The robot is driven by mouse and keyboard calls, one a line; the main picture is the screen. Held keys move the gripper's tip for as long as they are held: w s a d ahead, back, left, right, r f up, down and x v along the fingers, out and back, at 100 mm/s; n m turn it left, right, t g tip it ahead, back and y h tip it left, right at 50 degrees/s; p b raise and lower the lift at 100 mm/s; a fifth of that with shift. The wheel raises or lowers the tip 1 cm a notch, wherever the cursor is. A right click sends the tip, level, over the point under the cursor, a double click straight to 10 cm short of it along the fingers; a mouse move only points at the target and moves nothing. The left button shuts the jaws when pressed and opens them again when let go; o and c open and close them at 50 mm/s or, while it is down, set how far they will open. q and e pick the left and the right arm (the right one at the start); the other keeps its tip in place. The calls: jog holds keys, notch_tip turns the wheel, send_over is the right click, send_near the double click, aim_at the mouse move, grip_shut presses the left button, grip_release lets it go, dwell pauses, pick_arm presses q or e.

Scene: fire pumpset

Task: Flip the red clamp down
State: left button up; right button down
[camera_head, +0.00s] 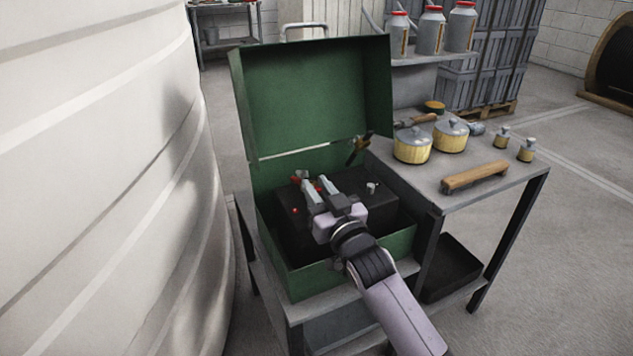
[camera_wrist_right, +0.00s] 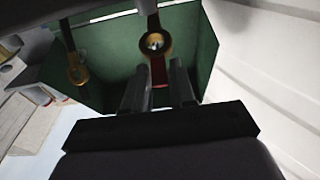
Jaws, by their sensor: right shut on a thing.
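My right gripper (camera_head: 318,186) reaches into the open green box, over the black block (camera_head: 284,222). The red clamp (camera_wrist_right: 158,72) shows in the right wrist view as a red strip with a brass ring around a silver stud. Its red part lies between the fingertips of my right gripper (camera_wrist_right: 159,72), which is shut on it. In the head view, red bits show beside the fingertips, and the fingers hide most of the clamp. A second brass ring on a dark strap (camera_wrist_right: 78,74) is left of it in the wrist view. My left gripper is not in view.
The box's green lid (camera_head: 315,95) stands open behind the gripper. A grey table (camera_head: 500,205) at the right holds yellow pots (camera_head: 412,146), small weights and a wooden-topped bar (camera_head: 475,177). A large white tank (camera_head: 100,180) stands close on the left.

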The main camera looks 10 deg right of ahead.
jog(key=shift+s+f, duration=0.1)
jog(key=shift+f, duration=0.3)
jog(key=c, duration=1.3)
grip_release()
jog(key=o, duration=0.4)
jog(key=shift+r, duration=0.15)
jog(key=shift+s, duration=0.1)
jog(key=shift+p+v, duration=0.65)
jog(key=shift+v, duration=2.8)
